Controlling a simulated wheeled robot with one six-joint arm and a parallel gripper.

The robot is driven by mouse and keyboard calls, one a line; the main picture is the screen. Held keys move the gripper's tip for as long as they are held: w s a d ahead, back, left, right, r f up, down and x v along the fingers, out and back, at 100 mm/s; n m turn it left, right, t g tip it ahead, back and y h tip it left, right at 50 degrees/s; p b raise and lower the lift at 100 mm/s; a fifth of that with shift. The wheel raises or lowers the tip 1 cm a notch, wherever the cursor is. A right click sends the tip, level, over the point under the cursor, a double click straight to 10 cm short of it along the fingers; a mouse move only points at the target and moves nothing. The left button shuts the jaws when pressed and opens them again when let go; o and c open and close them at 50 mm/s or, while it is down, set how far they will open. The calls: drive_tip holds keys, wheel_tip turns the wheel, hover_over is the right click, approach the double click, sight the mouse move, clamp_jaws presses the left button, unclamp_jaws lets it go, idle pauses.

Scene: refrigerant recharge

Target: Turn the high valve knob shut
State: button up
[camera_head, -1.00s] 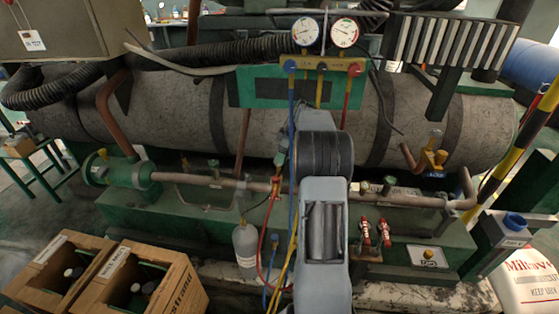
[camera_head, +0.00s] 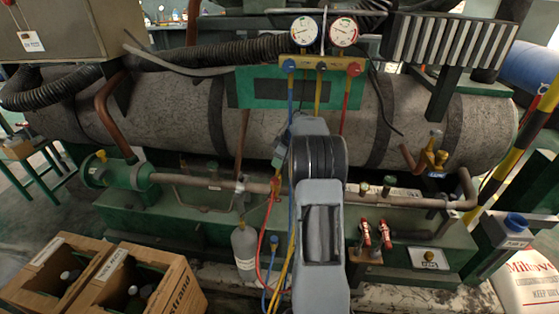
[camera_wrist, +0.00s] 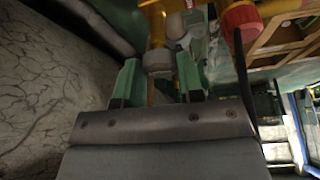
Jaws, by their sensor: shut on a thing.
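In the wrist view, my gripper (camera_wrist: 157,84) has two green fingers around a grey ribbed knob (camera_wrist: 159,61) on a yellow valve body (camera_wrist: 158,28). It is shut on this knob; the fingertips partly hide the valve. A red round cap (camera_wrist: 239,17) on a yellow fitting is to the right of the fingers in the wrist view. The gauge manifold (camera_head: 322,66), with blue, yellow and red fittings, hangs above my arm in the head view.
The large insulated tank (camera_head: 170,110) is behind my arm; its cracked surface fills the left of the wrist view. Blue, yellow and red hoses (camera_head: 263,250) hang by my arm. A grey bottle (camera_head: 244,247) stands below. Wooden crates (camera_head: 178,290) are at lower left.

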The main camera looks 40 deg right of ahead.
drive_tip(key=shift+c, duration=1.3)
drive_tip(key=m+h, duration=0.1)
drive_tip(key=m, duration=0.3)
drive_tip(key=shift+a+t+p, duration=0.15)
drive_tip(key=shift+t+p, duration=0.15)
drive_tip(key=m+p, duration=0.1)
drive_tip(key=m+h, duration=0.1)
drive_tip(key=m, duration=0.1)
drive_tip(key=shift+a+r+m+h+p, duration=0.15)
drive_tip(key=shift+m+h+p, duration=0.15)
drive_tip(key=shift+p, duration=0.1)
drive_tip(key=m+h+p, duration=0.1)
drive_tip(key=m+p, duration=0.2)
drive_tip(key=m, duration=0.1)
drive_tip(key=shift+a+h, duration=0.1)
drive_tip(key=shift+h, duration=0.3)
drive_tip(key=shift+a+m+g+h, duration=0.1)
drive_tip(key=shift+m+g+h, duration=0.4)
drive_tip(key=shift+m, duration=1.6)
